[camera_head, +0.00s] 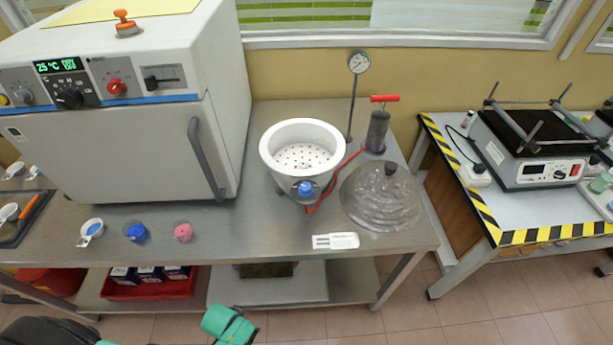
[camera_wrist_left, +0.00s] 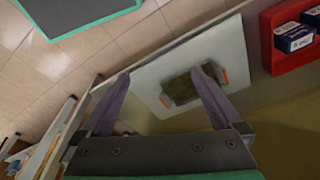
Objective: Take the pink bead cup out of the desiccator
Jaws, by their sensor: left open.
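The desiccator (camera_head: 277,171) is a white round pot on the steel bench, with its top open. A white plate with holes (camera_head: 301,155) shows inside, and I can make out no cup standing on it. A small cup with pink beads (camera_head: 183,232) stands on the bench in front of the oven, left of the desiccator. The clear domed lid (camera_head: 380,198) lies on the bench to the right of the pot. My left gripper (camera_wrist_left: 165,72) is open and empty in the left wrist view, over the lower shelf and floor. My right gripper is not in view.
The oven (camera_head: 110,150) fills the bench's left back. A hand pump (camera_head: 377,130), red hose and gauge (camera_head: 358,63) stand behind the lid. A white label (camera_head: 335,240) lies in front.

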